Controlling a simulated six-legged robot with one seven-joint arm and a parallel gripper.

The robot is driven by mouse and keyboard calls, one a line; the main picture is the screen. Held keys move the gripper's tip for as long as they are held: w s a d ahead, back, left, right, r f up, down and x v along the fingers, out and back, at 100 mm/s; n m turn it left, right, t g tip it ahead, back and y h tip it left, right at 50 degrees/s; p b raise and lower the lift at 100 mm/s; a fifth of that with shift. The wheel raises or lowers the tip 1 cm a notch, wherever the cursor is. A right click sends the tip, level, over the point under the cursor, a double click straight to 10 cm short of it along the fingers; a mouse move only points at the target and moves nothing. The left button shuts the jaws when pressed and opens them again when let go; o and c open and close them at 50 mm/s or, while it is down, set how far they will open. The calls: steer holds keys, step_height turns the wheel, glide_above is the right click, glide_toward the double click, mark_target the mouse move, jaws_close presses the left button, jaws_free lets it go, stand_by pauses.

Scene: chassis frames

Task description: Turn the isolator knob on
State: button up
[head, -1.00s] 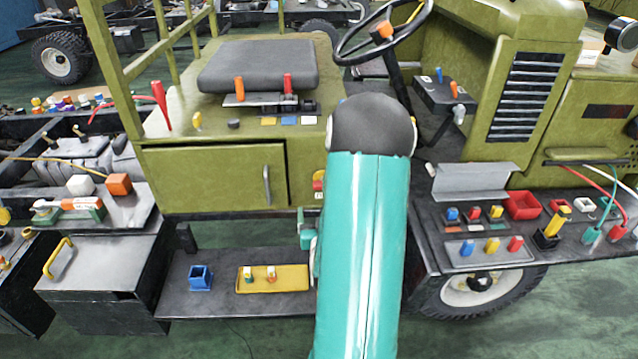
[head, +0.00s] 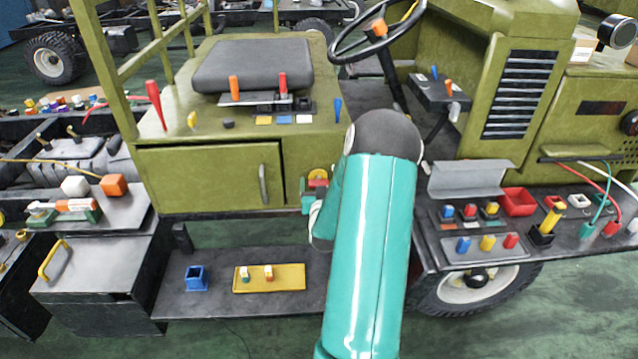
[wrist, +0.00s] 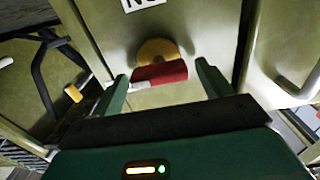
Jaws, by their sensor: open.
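The isolator knob is a red bar handle (wrist: 158,74) on a round yellow base (wrist: 158,50), fixed to the olive panel. In the wrist view the bar lies nearly level, with a white mark at its left end. My gripper (wrist: 162,76) is open, its two green fingers either side of the bar, with a visible gap at each side. In the head view the knob (head: 317,175) shows right of the cabinet door, with my gripper (head: 313,197) just in front of it; my arm hides the panel to the right.
A cabinet door (head: 208,178) with a vertical handle is left of the knob. Below are a black step (head: 225,300) with a yellow tray (head: 290,288) and a blue holder (head: 196,278). A grey control shelf (head: 480,245) stands to the right.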

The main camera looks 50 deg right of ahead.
steer(key=shift+w+d, duration=0.25)
steer(key=shift+d, duration=0.05)
steer(key=c, duration=1)
